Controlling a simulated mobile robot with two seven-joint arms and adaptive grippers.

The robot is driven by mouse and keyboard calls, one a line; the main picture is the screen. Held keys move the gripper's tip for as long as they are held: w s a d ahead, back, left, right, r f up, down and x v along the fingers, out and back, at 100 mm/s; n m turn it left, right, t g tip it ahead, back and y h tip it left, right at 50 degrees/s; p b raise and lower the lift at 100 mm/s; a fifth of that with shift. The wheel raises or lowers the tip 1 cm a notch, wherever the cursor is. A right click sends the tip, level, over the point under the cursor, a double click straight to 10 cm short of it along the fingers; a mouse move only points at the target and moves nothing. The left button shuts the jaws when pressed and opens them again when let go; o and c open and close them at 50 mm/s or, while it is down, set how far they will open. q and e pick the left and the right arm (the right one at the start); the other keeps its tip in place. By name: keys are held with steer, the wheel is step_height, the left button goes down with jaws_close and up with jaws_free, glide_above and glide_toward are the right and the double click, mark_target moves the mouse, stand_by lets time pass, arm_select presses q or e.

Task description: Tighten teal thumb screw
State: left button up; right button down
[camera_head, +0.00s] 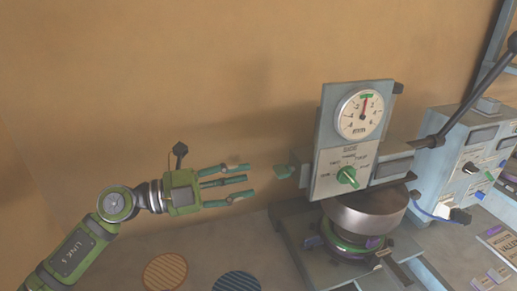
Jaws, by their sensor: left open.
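The teal thumb screw (285,171) sticks out of the left side of the press head (330,120). My left gripper (248,180) points right towards it, with its fingers spread and empty. A gap of bare background shows between the fingertips and the screw. The fingertips are at about the screw's height in the picture. My right gripper is not in view.
The press has a round gauge (360,114), a green selector knob (347,176), a metal bowl-shaped part (366,213) and a long black lever (480,90). A control box (465,165) stands to the right. An orange striped disc (165,272) and a blue one (236,284) lie in front.

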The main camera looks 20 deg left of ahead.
mark_target(276, 172)
arm_select(q)
steer(key=d+p, duration=0.1)
steer(key=w+d+r+p, duration=0.1)
steer(key=d, duration=0.1)
steer(key=d+p, duration=0.1)
steer(key=shift+w+d+r, duration=0.2)
steer(key=shift+d+r, duration=0.05)
steer(key=shift+w+d+f+p, duration=0.2)
steer(key=shift+w+d, duration=0.25)
steer(key=shift+d, duration=0.05)
steer(key=shift+w+d+f+p, duration=0.15)
steer(key=shift+w+d, duration=0.3)
steer(key=shift+d, duration=0.05)
jaws_close()
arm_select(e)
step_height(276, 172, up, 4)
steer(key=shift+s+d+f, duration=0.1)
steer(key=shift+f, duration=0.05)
